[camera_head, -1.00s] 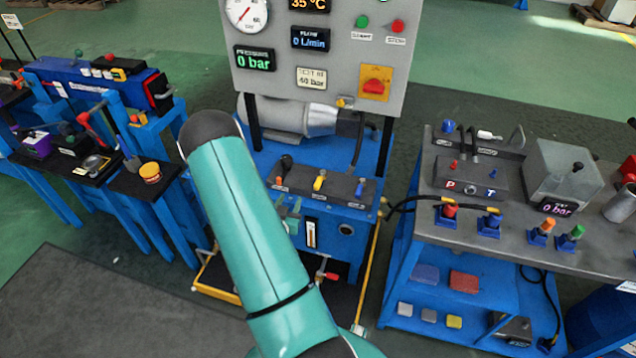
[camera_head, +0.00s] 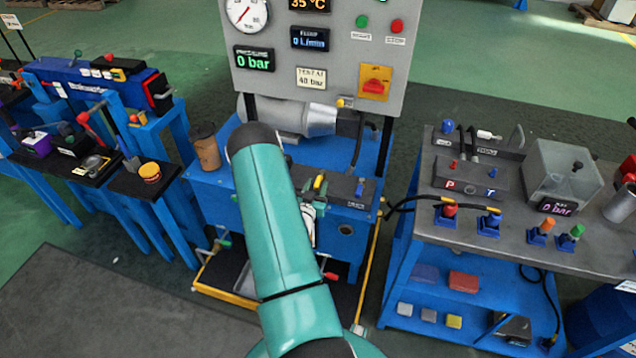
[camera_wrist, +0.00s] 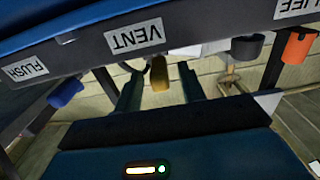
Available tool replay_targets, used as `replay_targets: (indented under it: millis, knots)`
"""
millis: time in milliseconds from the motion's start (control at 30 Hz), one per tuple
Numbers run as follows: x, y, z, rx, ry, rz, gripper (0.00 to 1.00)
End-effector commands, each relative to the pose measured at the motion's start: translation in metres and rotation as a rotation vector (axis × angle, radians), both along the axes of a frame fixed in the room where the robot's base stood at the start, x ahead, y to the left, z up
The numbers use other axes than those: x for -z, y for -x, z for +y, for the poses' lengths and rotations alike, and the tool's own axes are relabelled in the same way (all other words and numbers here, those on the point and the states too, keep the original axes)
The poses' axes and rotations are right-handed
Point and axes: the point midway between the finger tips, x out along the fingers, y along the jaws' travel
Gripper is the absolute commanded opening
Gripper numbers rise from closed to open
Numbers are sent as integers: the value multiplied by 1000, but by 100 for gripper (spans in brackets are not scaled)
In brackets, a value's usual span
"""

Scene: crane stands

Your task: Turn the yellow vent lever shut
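The yellow vent lever (camera_head: 319,182) stands on the dark valve block at the front of the middle blue bench. In the wrist view the yellow lever (camera_wrist: 159,74) hangs below the white VENT label (camera_wrist: 134,36). My gripper (camera_wrist: 161,88) is open, with one teal finger on each side of the yellow lever. Gaps show between the fingers and the lever. In the head view my gripper (camera_head: 313,197) is at the block's front edge, partly hidden by my arm.
A blue lever (camera_head: 360,187) stands to the right on the same block; it also shows in the wrist view (camera_wrist: 65,92) near the FLUSH label. An orange knob (camera_wrist: 298,47) and a dark knob (camera_wrist: 247,47) are at right. A brown cup (camera_head: 205,147) stands left of my arm.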

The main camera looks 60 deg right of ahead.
Motion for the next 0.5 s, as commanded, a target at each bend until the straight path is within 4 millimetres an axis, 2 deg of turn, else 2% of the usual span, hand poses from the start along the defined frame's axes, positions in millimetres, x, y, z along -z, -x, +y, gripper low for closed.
replay_targets:
  millis: [100, 200, 467, 500]
  knots:
    - [0, -2, -14, 1, 0, 0, 40]
    - [0, -3, -20, -1, -1, 1, 40]
    - [0, -4, -22, -1, -1, 1, 40]
    - [0, -4, -22, -1, -1, 1, 36]
